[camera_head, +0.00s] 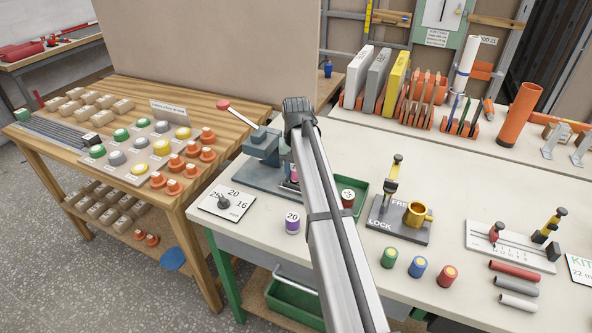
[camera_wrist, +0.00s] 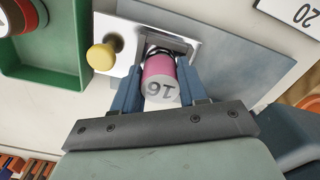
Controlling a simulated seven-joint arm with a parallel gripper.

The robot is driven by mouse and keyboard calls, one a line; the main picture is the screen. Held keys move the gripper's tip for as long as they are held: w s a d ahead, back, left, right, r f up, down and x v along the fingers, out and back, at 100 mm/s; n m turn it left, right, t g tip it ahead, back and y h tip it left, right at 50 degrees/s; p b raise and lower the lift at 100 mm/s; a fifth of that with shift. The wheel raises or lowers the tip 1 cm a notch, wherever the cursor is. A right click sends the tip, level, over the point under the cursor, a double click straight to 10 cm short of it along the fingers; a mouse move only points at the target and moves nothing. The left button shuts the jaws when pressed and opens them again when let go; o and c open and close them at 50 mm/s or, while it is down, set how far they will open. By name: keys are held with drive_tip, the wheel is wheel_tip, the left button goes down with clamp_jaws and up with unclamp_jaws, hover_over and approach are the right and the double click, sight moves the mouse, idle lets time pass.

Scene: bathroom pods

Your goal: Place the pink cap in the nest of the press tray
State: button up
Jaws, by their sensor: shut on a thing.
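The pink cap (camera_wrist: 159,68) has a pale top marked 16. In the wrist view it sits between the two blue fingers of my gripper (camera_wrist: 163,90), which is shut on it. Just beyond the cap is the silver press tray (camera_wrist: 128,72) with a yellow knob; a metal frame with a dark round part, seemingly the nest, is partly hidden by the cap. I cannot tell whether the cap touches it. In the head view, a bit of the pink cap (camera_head: 294,173) shows beside my arm, at the grey press (camera_head: 262,145); my fingers are mostly hidden there.
The press's red-ended lever (camera_head: 223,104) sticks up left. A purple cap marked 20 (camera_head: 292,223) stands in front. A green bin (camera_head: 360,187) holding a dark red cap is right of my arm. A number card (camera_head: 226,203) lies left. A lock fixture (camera_head: 400,228) stands farther right.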

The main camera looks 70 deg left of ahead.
drive_tip(key=o, duration=1.1)
drive_tip(key=shift+f, duration=0.1)
wheel_tip(320, 180, up, 12)
idle(0.4)
